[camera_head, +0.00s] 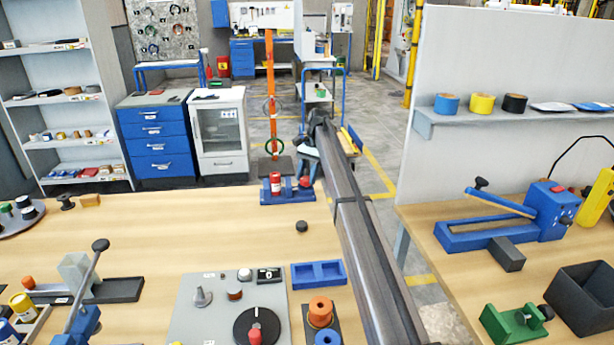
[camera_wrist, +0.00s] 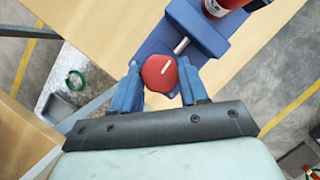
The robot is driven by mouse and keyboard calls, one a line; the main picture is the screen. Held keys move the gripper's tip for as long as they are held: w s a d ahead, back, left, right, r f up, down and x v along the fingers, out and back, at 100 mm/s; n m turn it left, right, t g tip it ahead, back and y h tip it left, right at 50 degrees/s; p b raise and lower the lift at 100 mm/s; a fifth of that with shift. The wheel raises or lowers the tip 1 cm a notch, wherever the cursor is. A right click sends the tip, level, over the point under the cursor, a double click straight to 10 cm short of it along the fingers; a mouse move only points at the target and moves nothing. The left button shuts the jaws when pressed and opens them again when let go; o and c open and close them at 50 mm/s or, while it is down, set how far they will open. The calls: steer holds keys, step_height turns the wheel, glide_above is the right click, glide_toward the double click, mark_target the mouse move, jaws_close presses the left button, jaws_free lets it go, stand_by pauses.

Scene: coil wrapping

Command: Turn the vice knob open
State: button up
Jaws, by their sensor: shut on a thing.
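The blue vice (camera_head: 288,197) stands at the far edge of the wooden workbench in the head view, and its blue body (camera_wrist: 200,35) shows at the top of the wrist view. A red cylinder (camera_head: 276,180) with a pale label stands upright in it; its lower part also shows in the wrist view (camera_wrist: 222,5). The round red vice knob (camera_wrist: 159,74) has a white line mark and sits on a metal shaft. My gripper (camera_wrist: 160,82) is shut on the knob, with one blue finger on each side. In the head view my arm partly hides the gripper.
A small dark knob (camera_head: 302,226) and a blue two-part tray (camera_head: 319,275) lie on the bench nearer to me. An orange post (camera_head: 271,90) with rings stands behind the vice. My arm spans the gap beside the right-hand bench (camera_head: 430,215).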

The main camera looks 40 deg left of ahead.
stand_by(0.3)
steer(key=o, duration=1.1)
steer(key=shift+c, duration=0.2)
